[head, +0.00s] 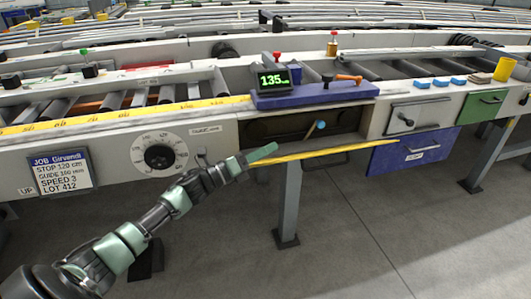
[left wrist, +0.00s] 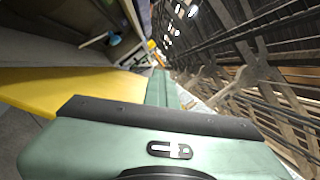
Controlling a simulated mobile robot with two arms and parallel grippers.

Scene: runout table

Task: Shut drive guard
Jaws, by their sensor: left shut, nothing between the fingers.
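The drive guard (head: 325,153) is a yellow flap, seen almost edge-on in the head view. It stands open, sticking out below the dark drive opening (head: 285,127) in the front of the runout table. The opening shows a blue-tipped lever (head: 321,125) inside. My left gripper (head: 264,152) is shut and empty, its green fingers pointing right at the guard's left end, close to the opening. Whether it touches the guard I cannot tell. In the left wrist view the guard (left wrist: 60,88) is a broad yellow sheet left of my fingers (left wrist: 158,88). My right gripper is not in view.
A dial (head: 159,156) and a job card (head: 61,172) are on the table front to the left. A blue plate with a display (head: 272,80) sits above the opening. A blue drawer (head: 414,150) is at right. A table leg (head: 288,205) stands below the guard; floor in front is clear.

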